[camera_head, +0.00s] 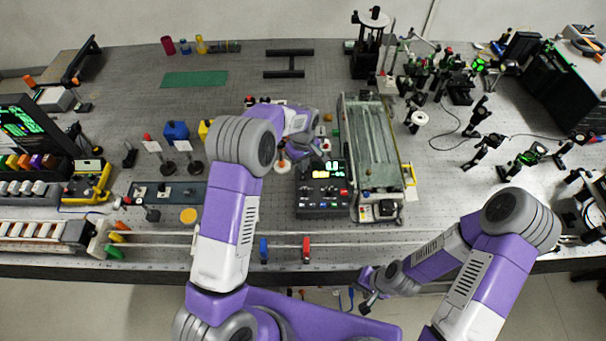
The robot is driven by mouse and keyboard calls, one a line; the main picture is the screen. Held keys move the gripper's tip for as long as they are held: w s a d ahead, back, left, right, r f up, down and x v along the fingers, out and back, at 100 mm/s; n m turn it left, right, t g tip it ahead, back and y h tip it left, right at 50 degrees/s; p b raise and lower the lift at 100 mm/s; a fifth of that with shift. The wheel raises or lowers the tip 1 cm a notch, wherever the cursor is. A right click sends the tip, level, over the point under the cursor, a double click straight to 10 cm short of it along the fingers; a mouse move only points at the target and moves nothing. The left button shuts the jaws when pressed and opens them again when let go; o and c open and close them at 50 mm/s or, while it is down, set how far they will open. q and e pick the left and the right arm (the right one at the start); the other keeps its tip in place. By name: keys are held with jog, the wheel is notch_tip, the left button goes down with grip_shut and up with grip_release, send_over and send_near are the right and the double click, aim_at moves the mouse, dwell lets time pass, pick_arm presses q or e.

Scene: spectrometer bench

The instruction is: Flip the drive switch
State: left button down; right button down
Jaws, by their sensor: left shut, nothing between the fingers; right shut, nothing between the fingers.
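A black control box (322,208) with a lit green display and several small coloured buttons and switches stands at the middle of the bench. Which of these is the drive switch is too small to tell. My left gripper (322,153) is shut and empty at the far edge of this box, just above its display. Part of the box's far edge is hidden by the gripper. Contact between them cannot be made out. My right gripper (366,304) is shut and empty, low in front of the bench's front edge, well apart from the box.
A long glass-topped tank (371,150) stands close to the box's right. A grey plate with small parts (165,193) lies to its left. A rail with blue (264,250) and red (306,249) clips runs along the front edge. Optical mounts crowd the right side.

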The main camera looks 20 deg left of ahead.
pick_arm(q)
jog(key=shift+s+f+b, duration=0.1)
jog(key=shift+f+b, duration=0.65)
jog(key=shift+f, duration=0.25)
dwell(0.8)
jog(key=shift+r+p, duration=0.55)
jog(key=shift+r, duration=0.2)
jog(key=shift+r+p, duration=1.65)
jog(key=shift+r, duration=1.2)
jog(key=shift+f, duration=0.1)
